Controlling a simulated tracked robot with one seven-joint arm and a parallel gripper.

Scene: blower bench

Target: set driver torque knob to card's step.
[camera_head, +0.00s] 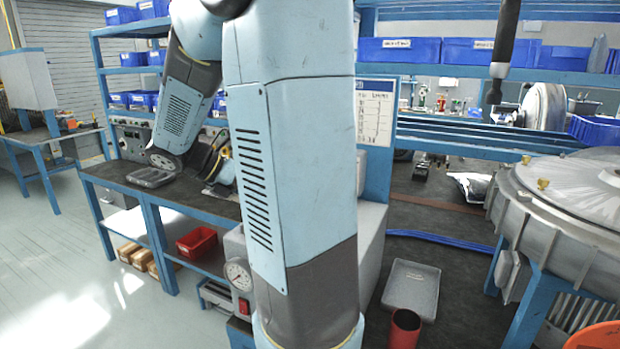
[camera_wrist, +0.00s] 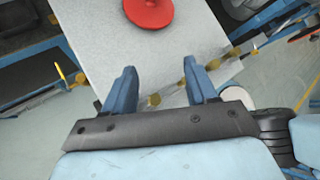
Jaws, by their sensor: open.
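A dark, slim tool (camera_head: 503,48) hangs upright at the upper right in the head view. It looks like the driver, but no torque knob or scale can be made out on it. A white card (camera_head: 375,112) with several rows of small writing is on the blue post behind my arm. Its text is too small to read, and my arm may cover part of it. My gripper (camera_wrist: 160,82) shows in the wrist view with its two blue fingers apart and nothing between them. The driver is not identifiable in the wrist view.
In the wrist view a red round part (camera_wrist: 148,10) lies on a pale grey surface (camera_wrist: 100,35) beyond the fingertips. A round metal housing (camera_head: 565,200) stands at the right. A grey tray (camera_head: 411,288) and red cup (camera_head: 405,328) sit below. My arm blocks the head view's middle.

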